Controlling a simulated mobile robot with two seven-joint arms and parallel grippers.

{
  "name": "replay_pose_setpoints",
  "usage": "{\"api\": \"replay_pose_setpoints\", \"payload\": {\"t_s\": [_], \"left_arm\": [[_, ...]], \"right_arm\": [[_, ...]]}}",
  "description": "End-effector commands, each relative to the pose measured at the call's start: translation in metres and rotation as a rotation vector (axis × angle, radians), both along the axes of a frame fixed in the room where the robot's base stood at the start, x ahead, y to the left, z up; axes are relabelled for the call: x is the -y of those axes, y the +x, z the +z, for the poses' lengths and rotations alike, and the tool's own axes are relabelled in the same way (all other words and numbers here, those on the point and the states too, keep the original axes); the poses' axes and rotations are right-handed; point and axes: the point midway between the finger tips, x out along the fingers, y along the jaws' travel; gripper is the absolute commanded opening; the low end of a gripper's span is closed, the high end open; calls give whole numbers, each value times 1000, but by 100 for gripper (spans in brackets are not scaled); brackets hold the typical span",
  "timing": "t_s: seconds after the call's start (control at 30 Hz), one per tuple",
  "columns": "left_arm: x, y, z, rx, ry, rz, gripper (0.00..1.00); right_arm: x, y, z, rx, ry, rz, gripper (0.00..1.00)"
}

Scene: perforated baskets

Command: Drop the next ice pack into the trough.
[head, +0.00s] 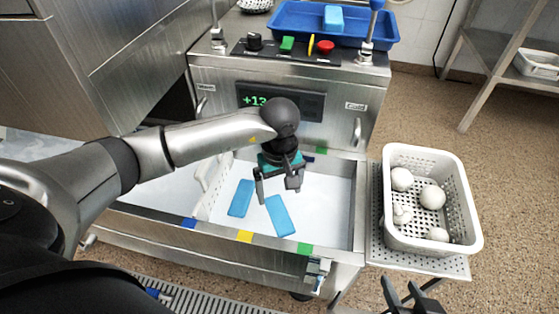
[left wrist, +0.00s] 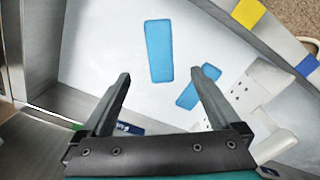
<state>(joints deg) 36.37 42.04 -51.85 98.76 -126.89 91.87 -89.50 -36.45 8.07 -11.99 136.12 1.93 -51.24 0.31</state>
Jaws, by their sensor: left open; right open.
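Two blue ice packs lie flat in the white-bottomed steel trough (head: 330,205), the nearer one (head: 280,216) right of the other (head: 240,198). In the left wrist view they are the upright pack (left wrist: 159,51) and the slanted pack (left wrist: 198,86). A lighter blue ice pack (head: 333,18) lies in the blue tray (head: 290,22) on top of the machine. My left gripper (head: 278,190) points down over the trough, open and empty, above the packs; its fingers also show in the left wrist view (left wrist: 160,80). My right gripper (head: 408,292) is open at the bottom edge, partly cut off.
Knobs and two upright posts line the machine's top before the tray.

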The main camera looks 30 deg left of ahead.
Motion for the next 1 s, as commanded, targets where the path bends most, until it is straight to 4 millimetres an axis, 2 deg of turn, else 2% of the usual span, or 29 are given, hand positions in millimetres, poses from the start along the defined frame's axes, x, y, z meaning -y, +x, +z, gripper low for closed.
{"api": "replay_pose_setpoints", "payload": {"t_s": [0.43, 0.63, 0.8, 1.0], "left_arm": [[-1, 0, 37, 1, 1, 0, 97], [0, 0, 61, 1, 1, -2, 97], [0, 0, 77, 1, 1, 0, 97], [0, 0, 84, -1, 2, 0, 97]], "right_arm": [[36, -27, 6, -252, -115, -47, 50], [52, -45, 7, -382, -164, -76, 50], [53, -45, -8, -412, -169, -74, 50], [52, -44, -18, -422, -171, -73, 50]]}}
